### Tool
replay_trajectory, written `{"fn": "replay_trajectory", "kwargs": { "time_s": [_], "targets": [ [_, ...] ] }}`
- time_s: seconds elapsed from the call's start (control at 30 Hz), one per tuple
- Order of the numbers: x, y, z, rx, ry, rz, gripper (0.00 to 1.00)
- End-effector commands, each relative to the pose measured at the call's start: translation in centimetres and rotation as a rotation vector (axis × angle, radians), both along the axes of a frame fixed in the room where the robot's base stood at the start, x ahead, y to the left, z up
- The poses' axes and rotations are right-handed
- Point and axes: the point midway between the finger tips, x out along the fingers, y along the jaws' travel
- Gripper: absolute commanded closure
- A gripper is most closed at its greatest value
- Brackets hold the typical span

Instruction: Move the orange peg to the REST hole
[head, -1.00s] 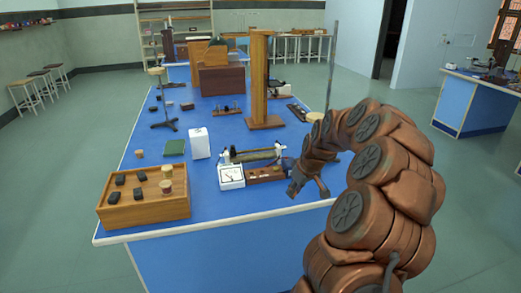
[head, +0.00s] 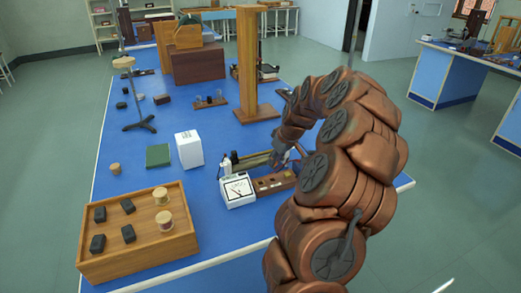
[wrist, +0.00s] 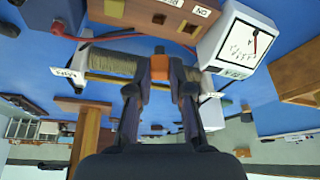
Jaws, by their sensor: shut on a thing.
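My gripper (wrist: 160,75) is shut on the orange peg (wrist: 160,67), which shows between its fingertips in the wrist view. In the head view my gripper (head: 279,160) is over the bench at the wire-wound apparatus, and the peg cannot be made out there. A brown wooden block (head: 274,183) with dark holes lies just in front of the gripper. In the wrist view the block (wrist: 140,12) is at the top, apart from the peg, with small white labels. One reads ON; another is cut off at the edge, so I cannot tell which hole is REST.
A white meter (head: 237,190) stands left of the block. The wire-wound apparatus (wrist: 110,62) lies beneath the gripper. A white box (head: 189,149), a green book (head: 158,155) and a wooden tray (head: 140,245) with weights and spools are left. A wooden post (head: 248,60) stands behind.

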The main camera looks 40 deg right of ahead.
Motion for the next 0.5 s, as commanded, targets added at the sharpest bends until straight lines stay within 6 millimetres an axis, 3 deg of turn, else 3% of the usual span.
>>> {"fn": "replay_trajectory", "kwargs": {
  "time_s": [0.5],
  "targets": [
    [0.2,0.2,-1.3,0.0,0.0,0.004,1.0]
  ]
}}
